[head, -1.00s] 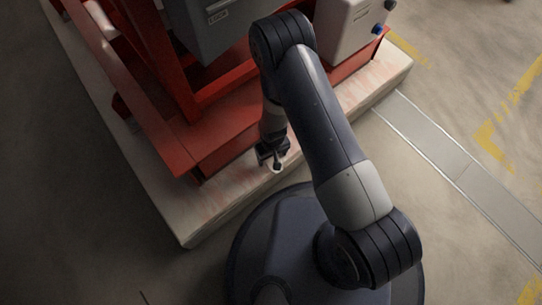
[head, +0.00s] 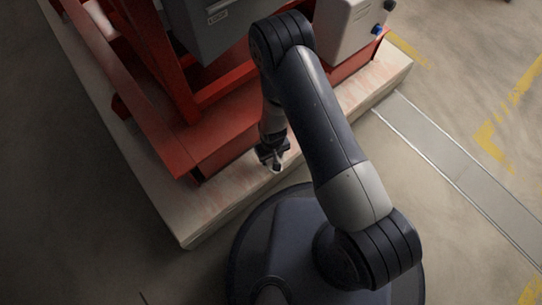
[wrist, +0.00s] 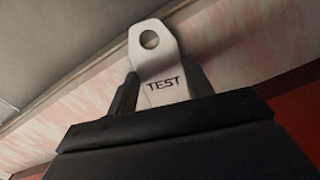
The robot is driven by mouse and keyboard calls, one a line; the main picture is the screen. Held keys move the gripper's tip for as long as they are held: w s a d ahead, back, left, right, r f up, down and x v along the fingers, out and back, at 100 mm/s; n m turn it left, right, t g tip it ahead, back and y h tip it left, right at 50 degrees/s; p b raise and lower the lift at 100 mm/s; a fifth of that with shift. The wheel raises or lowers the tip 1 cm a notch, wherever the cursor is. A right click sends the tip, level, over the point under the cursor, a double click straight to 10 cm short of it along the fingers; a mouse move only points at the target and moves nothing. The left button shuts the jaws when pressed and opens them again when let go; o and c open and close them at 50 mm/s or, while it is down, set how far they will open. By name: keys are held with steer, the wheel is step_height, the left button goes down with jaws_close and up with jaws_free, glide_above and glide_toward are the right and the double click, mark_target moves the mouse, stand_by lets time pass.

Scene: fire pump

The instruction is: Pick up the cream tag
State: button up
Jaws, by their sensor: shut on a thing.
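The cream tag (wrist: 160,77), marked TEST and with a round hole near its end, shows in the wrist view between the two dark fingers of my gripper (wrist: 161,95). The fingers are shut on it, one at each side. In the head view my gripper (head: 274,162) is over the front edge of the pale plinth, and only a small light part of the tag (head: 277,169) shows at the fingertips. Whether the tag touches the plinth I cannot tell.
The pale concrete plinth (head: 205,213) carries a red steel frame (head: 215,148) close to my gripper. A grey box (head: 212,25) and a light box with knobs (head: 346,28) stand above it. Open floor with a metal channel (head: 455,168) lies to the right.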

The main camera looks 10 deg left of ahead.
mark_target(272, 160)
steer(key=shift+r, duration=0.1)
step_height(272, 160, up, 10)
steer(key=p, duration=0.4)
stand_by(0.8)
